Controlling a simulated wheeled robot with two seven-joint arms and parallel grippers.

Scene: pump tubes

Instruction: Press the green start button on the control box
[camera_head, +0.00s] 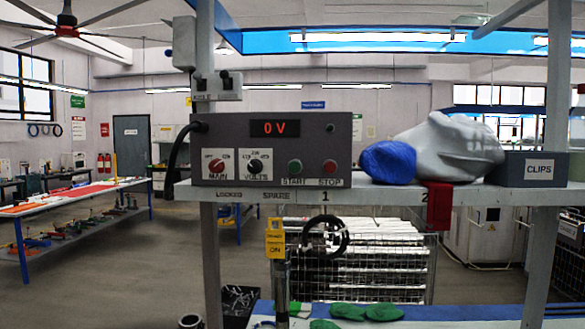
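The control box (268,150) is a grey box on the shelf, a little left of the picture's middle. The green START button (295,166) is on the lower right of its front face, with the red STOP button (329,166) just to its right. A red-digit display (275,128) reads 0 V. Nothing covers the green button. Neither of my grippers is in view.
The shelf edge (370,194) runs below the box. To the right are a blue and grey cloth-like bundle (440,150), a red item (438,205) hanging at the edge and a CLIPS bin (539,169). Uprights stand left (211,260) and right. Green pieces (366,312) lie below.

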